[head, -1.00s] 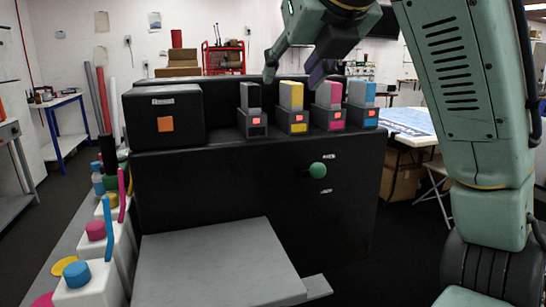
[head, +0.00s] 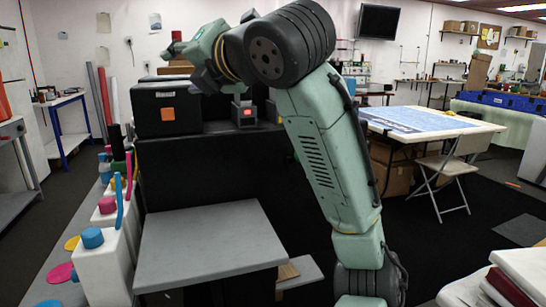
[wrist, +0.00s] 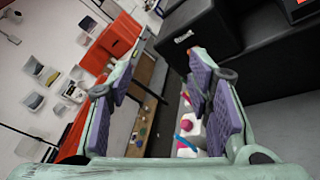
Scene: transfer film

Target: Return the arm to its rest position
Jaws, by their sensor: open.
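My arm (head: 325,150) rises from the lower right and bends over at a dark elbow joint, its forearm reaching left. My gripper (head: 180,48) is at the upper left, pointing left above the black box (head: 167,112) on the black machine. In the wrist view my gripper (wrist: 163,62) is open, its purple-padded fingers wide apart with nothing between them. A dark cartridge slot with an orange label (head: 244,114) shows under my forearm. The other cartridges are mostly hidden behind my arm.
A grey tray (head: 210,245) juts from the machine's front. White ink containers with coloured caps (head: 108,255) line its left side. A table with a blue sheet (head: 480,126) and a folding chair (head: 443,170) stand at right. The dark floor between is clear.

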